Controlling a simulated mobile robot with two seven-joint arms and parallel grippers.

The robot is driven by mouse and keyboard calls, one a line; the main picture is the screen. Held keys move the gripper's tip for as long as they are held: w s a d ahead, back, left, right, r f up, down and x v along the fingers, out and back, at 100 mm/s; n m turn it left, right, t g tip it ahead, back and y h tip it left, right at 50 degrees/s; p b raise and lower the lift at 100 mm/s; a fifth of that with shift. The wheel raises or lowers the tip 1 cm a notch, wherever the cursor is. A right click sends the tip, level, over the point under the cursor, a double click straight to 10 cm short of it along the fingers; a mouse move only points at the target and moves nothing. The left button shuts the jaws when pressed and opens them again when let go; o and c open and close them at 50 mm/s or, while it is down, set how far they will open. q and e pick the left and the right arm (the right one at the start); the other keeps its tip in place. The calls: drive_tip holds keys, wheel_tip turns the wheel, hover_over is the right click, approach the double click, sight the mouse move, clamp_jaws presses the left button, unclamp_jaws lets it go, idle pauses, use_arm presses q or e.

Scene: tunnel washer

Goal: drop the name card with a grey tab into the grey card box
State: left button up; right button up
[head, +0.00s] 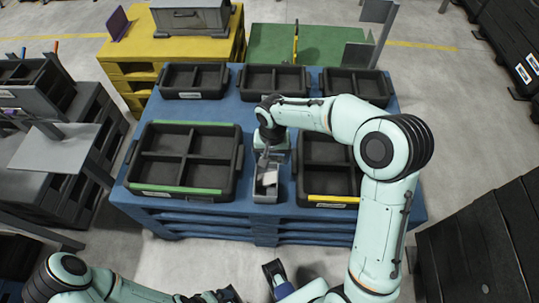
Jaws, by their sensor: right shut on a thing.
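A narrow grey box (265,197) stands between two black trays on the blue table, and I take it to be the grey card box. My right gripper (264,158) reaches down over its far end and is shut on a small pale card. The pale name card (269,179) shows at the box's opening, below the fingers. I cannot tell whether it is inside the box or just above it. Its tab is too small to make out. My left arm comes in at the bottom left, and its jaws are not clear.
A black tray with a green strip (178,191) is left of the box, and one with a yellow strip (333,199) is right. Several black trays line the table's far edge. A yellow workbench (150,48) and a green surface (270,45) lie beyond.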

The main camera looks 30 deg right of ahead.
sight(271, 161)
drive_tip(key=shift+f+b, duration=0.4)
drive_tip(key=shift+f, duration=0.3)
wheel_tip(271, 161, down, 4)
drive_tip(key=b, duration=0.3)
drive_tip(key=shift+f, duration=0.25)
drive_tip(key=o, duration=0.8)
drive_tip(key=shift+o, duration=0.2)
wheel_tip(271, 161, up, 14)
drive_tip(key=shift+f+p, duration=0.25)
drive_tip(key=shift+p, duration=0.75)
